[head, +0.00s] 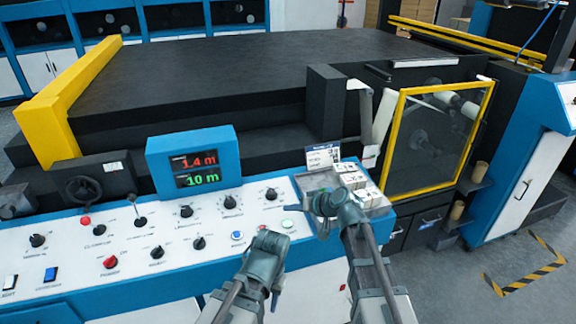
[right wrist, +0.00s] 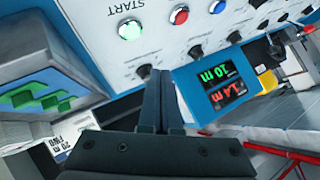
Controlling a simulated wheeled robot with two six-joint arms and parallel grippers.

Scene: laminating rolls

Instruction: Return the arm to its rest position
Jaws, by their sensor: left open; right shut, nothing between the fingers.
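My right gripper (head: 312,203) is over the right end of the control panel (head: 150,262), close to the green button (head: 288,223). In the right wrist view my right gripper (right wrist: 160,85) is shut, its dark fingers together with nothing between them. The green button (right wrist: 130,30) marked START shows there just beyond the fingertips, apart from them in the picture. My left gripper (head: 266,244) is lower and to the left, in front of the panel's edge. It is open, though its finger gap is hard to see. I see nothing held in it.
A blue-framed display (head: 194,161) reads 1.4 m in red and 10 m in green. Knobs, levers and buttons cover the panel. A tray (head: 310,183) with a card and several labelled blocks lies beside my right gripper. A yellow-framed door (head: 437,140) stands at the right.

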